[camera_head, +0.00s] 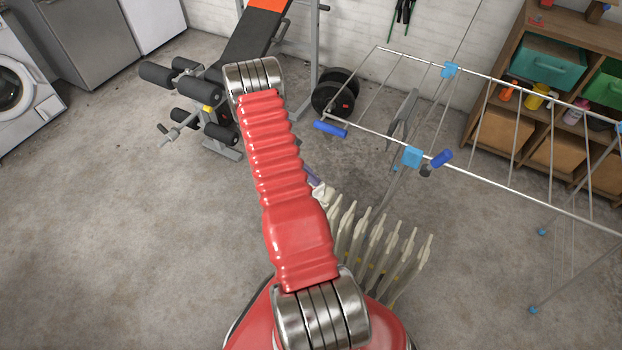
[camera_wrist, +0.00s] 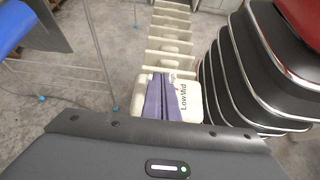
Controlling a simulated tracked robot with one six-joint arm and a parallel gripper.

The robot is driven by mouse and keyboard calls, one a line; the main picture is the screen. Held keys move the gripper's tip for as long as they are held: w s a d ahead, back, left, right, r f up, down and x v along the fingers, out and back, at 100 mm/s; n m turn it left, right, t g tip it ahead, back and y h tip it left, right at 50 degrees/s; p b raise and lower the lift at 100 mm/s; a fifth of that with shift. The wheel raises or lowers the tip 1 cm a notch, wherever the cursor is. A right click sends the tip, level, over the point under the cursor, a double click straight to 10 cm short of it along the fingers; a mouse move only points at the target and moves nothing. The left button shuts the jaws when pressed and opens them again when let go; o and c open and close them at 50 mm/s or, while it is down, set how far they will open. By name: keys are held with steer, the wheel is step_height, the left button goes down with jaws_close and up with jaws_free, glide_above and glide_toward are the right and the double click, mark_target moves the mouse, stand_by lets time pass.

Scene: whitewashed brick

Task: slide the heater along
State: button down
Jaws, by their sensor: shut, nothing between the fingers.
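The heater (camera_head: 382,246) is a cream oil radiator with several upright fins, standing on the floor just right of my red arm in the head view. Part of it is hidden behind my arm and body. In the wrist view its fins (camera_wrist: 170,45) run away in a row, and its near end panel (camera_wrist: 188,106) carries the words "Low" and "Mid". My gripper (camera_wrist: 164,84), with purple fingers, is shut and empty in front of that panel. It seems to be at or against the panel; contact is not clear. In the head view my arm mostly hides the gripper (camera_head: 314,180).
A drying rack (camera_head: 480,80) with blue joints stands to the right of the heater, its legs close by. A weight bench (camera_head: 245,50) and black weight plates (camera_head: 335,92) are behind. A wooden shelf (camera_head: 545,75) stands at the back right. Bare concrete floor (camera_head: 120,240) is free on the left.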

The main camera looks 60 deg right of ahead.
steer(key=shift+r, duration=0.2)
steer(key=shift+r, duration=0.15)
steer(key=shift+w+a+r, duration=0.1)
steer(key=shift+r, duration=0.1)
steer(key=w, duration=1.2)
steer(key=shift+a, duration=0.15)
stand_by(0.4)
